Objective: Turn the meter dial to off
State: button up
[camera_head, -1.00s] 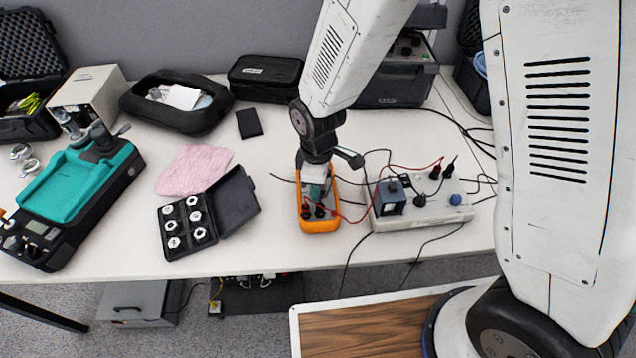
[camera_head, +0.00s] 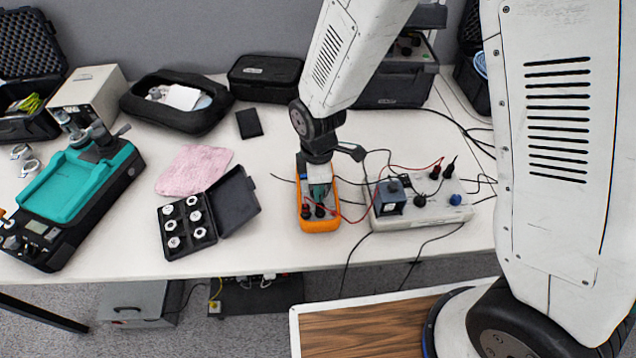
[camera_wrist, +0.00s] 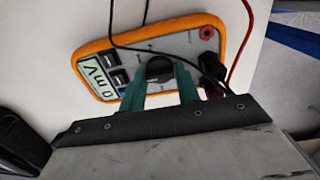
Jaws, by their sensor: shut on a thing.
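The meter (camera_head: 320,224) has an orange rim and lies on the table below my arm in the head view. It also shows in the wrist view (camera_wrist: 222,28), with a small display (camera_wrist: 98,78) at its left end. Its round black dial (camera_wrist: 159,67) is in the middle of its face. My gripper (camera_wrist: 162,80) points down over the meter, its green fingers on either side of the dial and shut on it. In the head view my gripper (camera_head: 319,190) hides the dial. The dial's pointer and setting cannot be read.
Red and black leads plug into the meter and run to a pale control box (camera_head: 420,212) at its right. An open black case (camera_head: 190,226) with several white pieces and a pink cloth (camera_head: 195,170) lie at the left. A black cable crosses the meter.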

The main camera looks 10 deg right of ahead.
jog(key=o, duration=1)
jog(key=shift+r, duration=0.1)
notch_tip(320, 180, up, 8)
jog(key=shift+f, duration=0.15)
